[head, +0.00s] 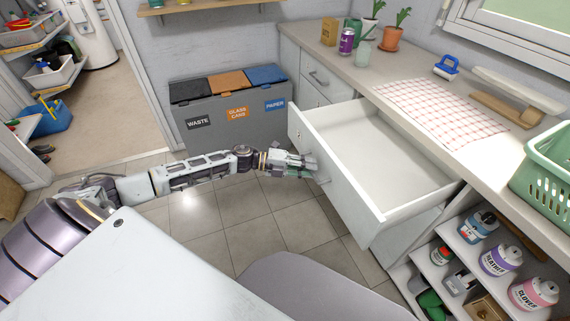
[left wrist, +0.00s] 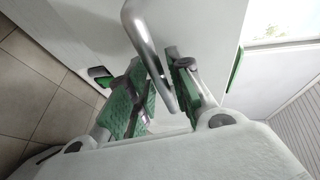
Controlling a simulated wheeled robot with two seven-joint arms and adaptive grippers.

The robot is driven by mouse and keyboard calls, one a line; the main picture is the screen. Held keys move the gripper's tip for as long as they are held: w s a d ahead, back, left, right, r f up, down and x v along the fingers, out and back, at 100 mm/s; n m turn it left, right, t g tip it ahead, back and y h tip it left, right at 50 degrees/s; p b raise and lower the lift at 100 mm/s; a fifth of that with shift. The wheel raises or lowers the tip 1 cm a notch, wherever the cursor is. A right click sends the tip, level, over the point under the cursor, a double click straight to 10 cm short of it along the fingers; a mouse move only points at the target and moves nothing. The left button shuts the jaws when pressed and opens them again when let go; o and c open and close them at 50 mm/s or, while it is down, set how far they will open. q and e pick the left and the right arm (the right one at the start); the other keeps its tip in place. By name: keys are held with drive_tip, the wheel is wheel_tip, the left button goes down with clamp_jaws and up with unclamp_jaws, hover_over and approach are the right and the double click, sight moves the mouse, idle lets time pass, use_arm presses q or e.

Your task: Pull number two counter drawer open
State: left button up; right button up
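One white counter drawer (head: 352,190) stands pulled far out in the head view, its inside empty. Its front faces left over the floor. My left gripper (head: 312,165) is at the middle of that front. In the left wrist view the silver bar handle (left wrist: 138,25) runs between the two green-padded fingers of this gripper (left wrist: 165,78), which close in around it. Where the pads meet the bar is partly hidden. No number shows on the drawer. My right gripper is not in view.
Another drawer (head: 316,78) behind it is closed. Waste bins (head: 232,122) stand against the back wall. The countertop (head: 345,65) holds plants, a can and a checked cloth (head: 440,108). A green basket (head: 548,170) and shelved bottles (head: 500,258) are at right. Tiled floor (head: 245,215) beside the drawer is clear.

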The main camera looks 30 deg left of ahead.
use_arm(q)
drive_tip(key=v, duration=1.1)
drive_tip(key=shift+a, duration=0.15)
idle(0.4)
drive_tip(key=shift+s, duration=0.15)
idle(0.5)
